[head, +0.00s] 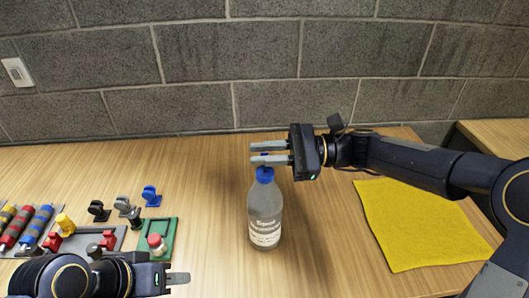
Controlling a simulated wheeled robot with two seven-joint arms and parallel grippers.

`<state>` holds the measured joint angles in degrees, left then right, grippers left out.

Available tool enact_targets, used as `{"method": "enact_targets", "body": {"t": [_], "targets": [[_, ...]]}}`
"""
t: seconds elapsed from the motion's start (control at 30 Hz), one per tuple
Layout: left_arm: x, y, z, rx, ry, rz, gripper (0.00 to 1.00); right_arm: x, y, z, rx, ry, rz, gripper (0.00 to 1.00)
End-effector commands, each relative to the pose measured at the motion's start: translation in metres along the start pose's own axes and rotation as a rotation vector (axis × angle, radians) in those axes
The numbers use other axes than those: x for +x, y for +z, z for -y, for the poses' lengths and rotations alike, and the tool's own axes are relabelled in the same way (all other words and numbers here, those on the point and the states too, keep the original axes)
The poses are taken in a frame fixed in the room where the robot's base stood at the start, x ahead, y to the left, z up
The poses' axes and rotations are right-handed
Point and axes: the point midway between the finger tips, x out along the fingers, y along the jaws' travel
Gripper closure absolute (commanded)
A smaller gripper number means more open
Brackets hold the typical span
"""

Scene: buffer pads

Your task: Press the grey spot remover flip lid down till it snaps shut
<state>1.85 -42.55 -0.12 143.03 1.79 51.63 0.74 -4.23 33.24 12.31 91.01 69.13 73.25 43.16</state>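The grey spot remover bottle (265,210) stands upright on the wooden table, its white label facing me. Its blue cap (264,174) is at the top, just under my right gripper (253,153). A small bit of blue, which looks like the raised flip lid, shows between the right fingers; the rest is hidden. The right fingers point left, one above the other in the picture, with a gap between them. I cannot tell whether they touch the lid. My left gripper (188,278) is low at the front left, away from the bottle; its fingers overlap in this view.
A yellow cloth (420,222) lies to the right of the bottle. At left are a green tray (170,231) with a red-topped item, small black, grey and blue pieces (151,195), a grey tray and striped cylinders (38,222). A block wall stands behind the table.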

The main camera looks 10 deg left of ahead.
Motion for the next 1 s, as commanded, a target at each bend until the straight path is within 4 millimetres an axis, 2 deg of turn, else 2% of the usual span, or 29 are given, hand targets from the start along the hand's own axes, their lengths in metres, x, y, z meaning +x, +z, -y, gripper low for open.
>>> {"method": "enact_targets", "body": {"t": [0.07,0.37,0.47,0.8,1.0], "targets": [[0.0,0.0,0.0,0.0,0.0,0.0,0.64,0.0,0.0,0.0,0.0,0.0,0.0,0.73],[0.0,0.0,0.0,0.0,0.0,0.0,0.64,-0.003,-0.001,0.0,0.001,-0.001,-0.001,0.73],[0.001,0.0,0.0,0.0,0.0,0.0,0.64,-0.013,-0.001,0.001,0.0,-0.003,-0.002,0.73],[0.003,0.001,0.001,0.0,0.0,0.0,0.64,-0.067,-0.001,0.001,0.0,-0.003,-0.001,0.73],[0.003,0.002,0.001,0.0,0.0,0.0,0.64,-0.078,0.0,0.0,0.001,0.0,-0.001,0.73]]}}
